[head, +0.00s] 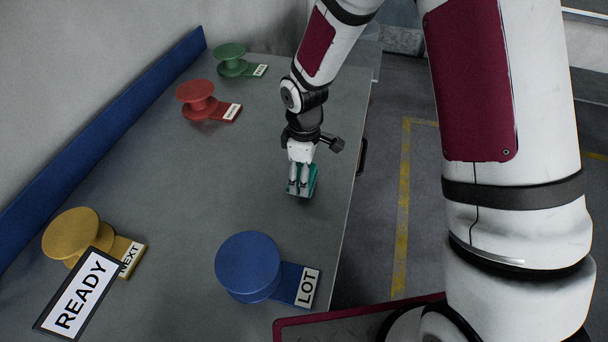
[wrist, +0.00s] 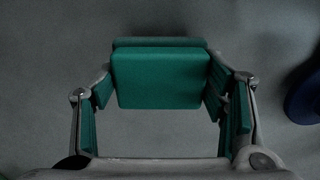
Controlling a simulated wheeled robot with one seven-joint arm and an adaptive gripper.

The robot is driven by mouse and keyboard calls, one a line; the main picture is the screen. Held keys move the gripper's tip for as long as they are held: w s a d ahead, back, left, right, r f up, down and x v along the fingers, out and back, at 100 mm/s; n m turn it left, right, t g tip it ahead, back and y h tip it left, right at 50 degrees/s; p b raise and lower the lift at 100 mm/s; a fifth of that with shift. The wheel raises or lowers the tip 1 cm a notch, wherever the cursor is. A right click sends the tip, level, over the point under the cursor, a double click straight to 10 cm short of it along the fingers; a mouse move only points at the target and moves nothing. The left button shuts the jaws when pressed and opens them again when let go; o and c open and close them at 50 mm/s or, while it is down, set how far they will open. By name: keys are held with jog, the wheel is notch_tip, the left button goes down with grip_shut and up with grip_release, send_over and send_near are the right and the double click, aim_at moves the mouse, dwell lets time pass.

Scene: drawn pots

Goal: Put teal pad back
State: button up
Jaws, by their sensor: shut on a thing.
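The teal pad (head: 312,180) is a small block near the right edge of the grey table, low at the table surface. My gripper (head: 299,188) points down and is shut on it. In the wrist view the pad (wrist: 160,78) sits between the two fingers of my gripper (wrist: 160,92), with its flat face towards the camera. In the head view the fingers hide part of the pad. I cannot tell whether its underside touches the table.
A blue spool-shaped stand (head: 248,262) tagged LOT is nearest at the front. A yellow stand (head: 70,232) tagged NEXT and a READY sign (head: 80,292) are front left. Red (head: 196,93) and green (head: 230,55) stands are behind. A blue rail (head: 100,140) edges the left; mid-table is clear.

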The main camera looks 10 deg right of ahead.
jog(key=shift+f, duration=0.55)
jog(key=shift+f, duration=0.15)
jog(key=o, duration=1)
